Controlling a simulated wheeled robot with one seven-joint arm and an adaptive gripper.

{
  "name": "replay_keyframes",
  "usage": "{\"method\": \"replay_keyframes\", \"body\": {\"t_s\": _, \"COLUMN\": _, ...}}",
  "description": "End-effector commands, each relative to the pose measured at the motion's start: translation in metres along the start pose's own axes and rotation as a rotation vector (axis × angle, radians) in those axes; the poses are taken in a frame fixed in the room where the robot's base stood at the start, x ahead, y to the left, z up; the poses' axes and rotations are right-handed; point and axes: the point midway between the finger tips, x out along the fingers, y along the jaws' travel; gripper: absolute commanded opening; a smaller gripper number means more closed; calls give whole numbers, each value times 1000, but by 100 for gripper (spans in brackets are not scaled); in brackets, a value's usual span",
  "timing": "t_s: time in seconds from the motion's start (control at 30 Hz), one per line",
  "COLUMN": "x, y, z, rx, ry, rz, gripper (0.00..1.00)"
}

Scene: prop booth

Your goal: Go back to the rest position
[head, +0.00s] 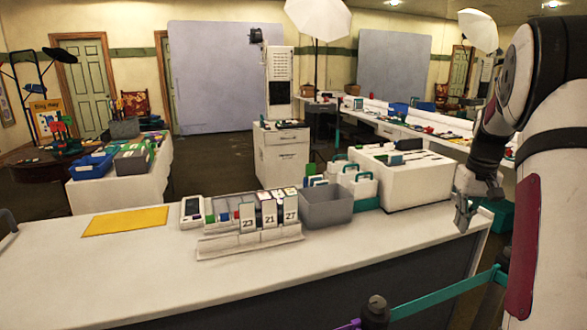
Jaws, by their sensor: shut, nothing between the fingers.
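My gripper (464,213) hangs at the right end of the white counter (150,262), just right of the white box. It points down and looks shut, with nothing seen in it. My arm rises along the right edge of the head view. The fingertips are small here, and I cannot tell how far they are above the counter.
On the counter are a yellow sheet (125,221), a rack with numbered cards (250,235), a grey bin (327,209) and a white box (400,188). A teal barrier strap (445,294) crosses at the front right. The counter's left front is clear.

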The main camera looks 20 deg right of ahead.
Motion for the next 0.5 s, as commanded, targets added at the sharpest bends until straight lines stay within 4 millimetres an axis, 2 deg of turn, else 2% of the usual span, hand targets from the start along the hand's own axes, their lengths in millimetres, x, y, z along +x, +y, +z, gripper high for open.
{"method": "replay_keyframes", "body": {"t_s": 0.03, "x": -20, "y": -26, "z": 7, "rx": -22, "ry": 17, "rz": -3, "gripper": 0}}
{"method": "replay_keyframes", "body": {"t_s": 0.2, "x": -67, "y": -98, "z": 41, "rx": -77, "ry": 58, "rz": -13, "gripper": 0}}
{"method": "replay_keyframes", "body": {"t_s": 0.37, "x": -102, "y": -158, "z": 87, "rx": -133, "ry": 98, "rz": -26, "gripper": 0}}
{"method": "replay_keyframes", "body": {"t_s": 0.5, "x": -123, "y": -200, "z": 135, "rx": -184, "ry": 131, "rz": -37, "gripper": 0}}
